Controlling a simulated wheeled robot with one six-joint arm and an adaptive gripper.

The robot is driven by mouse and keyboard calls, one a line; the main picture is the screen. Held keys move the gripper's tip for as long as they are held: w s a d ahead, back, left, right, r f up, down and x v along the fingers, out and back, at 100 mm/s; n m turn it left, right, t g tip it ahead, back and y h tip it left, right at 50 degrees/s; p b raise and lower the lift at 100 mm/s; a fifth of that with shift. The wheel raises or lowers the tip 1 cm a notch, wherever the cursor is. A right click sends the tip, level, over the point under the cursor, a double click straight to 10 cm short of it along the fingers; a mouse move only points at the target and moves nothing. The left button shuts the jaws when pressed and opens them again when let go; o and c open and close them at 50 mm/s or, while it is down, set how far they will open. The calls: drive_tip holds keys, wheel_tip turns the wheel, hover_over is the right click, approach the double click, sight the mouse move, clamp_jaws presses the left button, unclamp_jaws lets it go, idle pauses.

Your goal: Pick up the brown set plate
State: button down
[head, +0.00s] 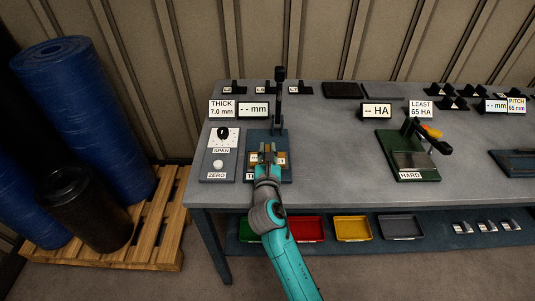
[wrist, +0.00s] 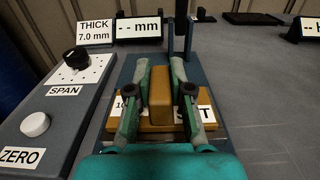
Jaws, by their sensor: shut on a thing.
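The brown set plate (wrist: 161,98) has an upright block in its middle and a white label ending in "SET", partly hidden. It is at the blue thickness gauge (head: 283,174), below the upright post; I cannot tell whether it touches the gauge bed. It also shows in the head view (head: 282,158), mostly behind my gripper (head: 268,152). In the wrist view my gripper (wrist: 161,72) has one finger on each side of the block and is shut on it.
A panel with a SPAN knob (wrist: 75,57) and white ZERO button (wrist: 35,124) stands close on the left. The gauge's dark upright post (head: 279,100) rises behind the plate. The green hardness tester (head: 408,160) stands right, with bare grey bench (head: 335,150) between.

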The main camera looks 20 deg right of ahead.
sight(268, 150)
wheel_tip(268, 150, up, 10)
drive_tip(key=shift+r, duration=0.1)
idle(0.4)
drive_tip(key=shift+d, duration=0.1)
